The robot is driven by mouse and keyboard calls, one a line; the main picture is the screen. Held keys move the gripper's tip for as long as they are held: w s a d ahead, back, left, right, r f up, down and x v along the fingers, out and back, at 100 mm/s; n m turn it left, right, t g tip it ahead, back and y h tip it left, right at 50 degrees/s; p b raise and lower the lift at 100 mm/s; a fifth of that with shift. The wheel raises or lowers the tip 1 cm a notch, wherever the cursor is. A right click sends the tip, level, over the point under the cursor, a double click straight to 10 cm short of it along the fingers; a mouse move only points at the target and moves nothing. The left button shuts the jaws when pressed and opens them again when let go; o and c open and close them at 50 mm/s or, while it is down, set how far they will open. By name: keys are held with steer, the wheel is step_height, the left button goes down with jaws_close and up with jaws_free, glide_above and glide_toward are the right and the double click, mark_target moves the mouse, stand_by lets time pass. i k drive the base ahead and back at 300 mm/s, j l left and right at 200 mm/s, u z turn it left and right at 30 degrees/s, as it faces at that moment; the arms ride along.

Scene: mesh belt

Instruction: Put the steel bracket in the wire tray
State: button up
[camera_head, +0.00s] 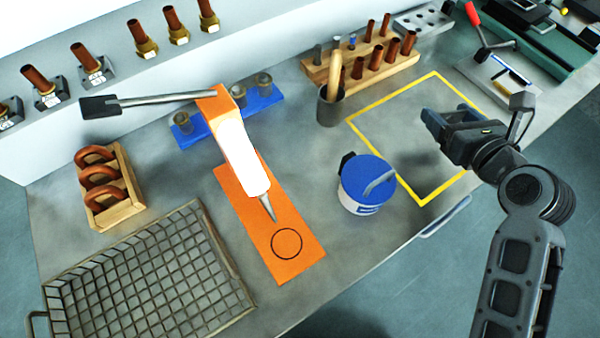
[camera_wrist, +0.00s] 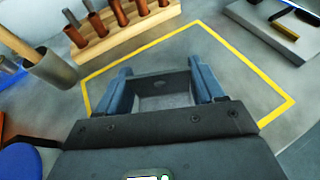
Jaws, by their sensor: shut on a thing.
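The steel bracket (camera_wrist: 164,91) is a grey, channel-like piece held between the two fingers in the wrist view. My gripper (camera_head: 449,117) is shut on it, above the yellow-outlined area on the right of the bench. In the wrist view my gripper (camera_wrist: 160,74) has a finger on each side of the bracket. In the head view the bracket is hard to tell from the fingers. The wire tray (camera_head: 150,266) is a mesh basket at the lower left of the bench, far from my gripper. It looks empty.
A blue-lidded pot (camera_head: 367,186) and an orange mat (camera_head: 298,250) lie between my gripper and the tray. A white-and-orange nozzle tool (camera_head: 236,150) stands over the mat.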

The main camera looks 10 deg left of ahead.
mark_target(144, 280)
steer(key=k+j+z, duration=0.2)
steer(key=k+j, duration=0.15)
steer(key=j, duration=0.2)
steer(key=k+j+z, duration=0.2)
steer(key=k+j, duration=0.35)
steer(key=j, duration=0.2)
steer(key=k+j+z, duration=0.1)
steer(key=j, duration=0.3)
steer(key=k+j, duration=0.3)
steer(key=k+j+z, duration=0.1)
steer(key=j, duration=0.3)
steer(key=i+l+u, duration=0.1)
steer(key=l+u, duration=0.65)
